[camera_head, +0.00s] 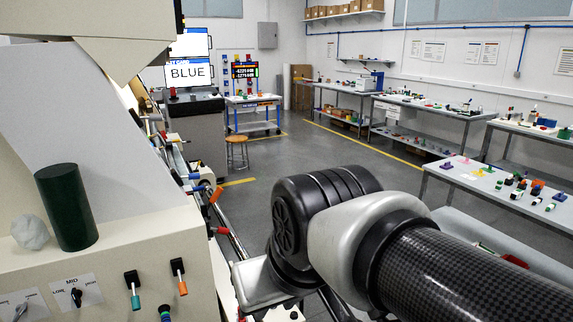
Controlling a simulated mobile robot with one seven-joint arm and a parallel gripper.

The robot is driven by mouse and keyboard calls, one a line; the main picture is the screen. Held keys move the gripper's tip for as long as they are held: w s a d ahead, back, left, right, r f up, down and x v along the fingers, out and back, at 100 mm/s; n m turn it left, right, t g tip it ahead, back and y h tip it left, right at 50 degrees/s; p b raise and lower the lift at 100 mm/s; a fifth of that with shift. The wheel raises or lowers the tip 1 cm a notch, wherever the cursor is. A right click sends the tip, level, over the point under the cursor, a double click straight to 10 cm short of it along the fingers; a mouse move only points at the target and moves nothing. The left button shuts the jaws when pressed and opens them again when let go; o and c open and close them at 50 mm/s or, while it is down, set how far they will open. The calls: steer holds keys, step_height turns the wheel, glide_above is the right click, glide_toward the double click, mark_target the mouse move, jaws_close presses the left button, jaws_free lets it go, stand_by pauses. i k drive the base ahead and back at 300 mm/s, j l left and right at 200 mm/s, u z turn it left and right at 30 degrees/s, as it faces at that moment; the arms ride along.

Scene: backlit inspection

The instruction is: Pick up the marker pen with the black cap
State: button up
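I cannot make out for certain a marker pen with a black cap in the head view. Small white and dark items (550,207) lie on the near right table, too small to tell what they are. My arm reaches in from the lower right, across the middle of the bottom edge. The fingers of my gripper do not show, so what they hold, if anything, is hidden.
A beige machine (150,265) fills the left, with a dark green cylinder (66,208) and a crumpled white lump (29,231) on its ledge. The near right table (450,175) holds several small items. A stool (237,141) stands beyond; the grey floor between is open.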

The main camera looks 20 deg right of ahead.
mark_target(536, 202)
steer(key=z, duration=1.85)
steer(key=i+l+z, duration=0.25)
steer(key=i, duration=0.4)
steer(key=i+z, duration=0.3)
steer(key=i, duration=1.9)
steer(key=i+l+u, duration=0.25)
steer(key=i+l, duration=0.15)
steer(key=l, duration=0.2)
steer(key=i+l+u, duration=0.1)
steer(key=l, duration=0.2)
steer(key=l+u, duration=0.15)
steer(key=l, duration=0.25)
steer(key=u, duration=3.2)
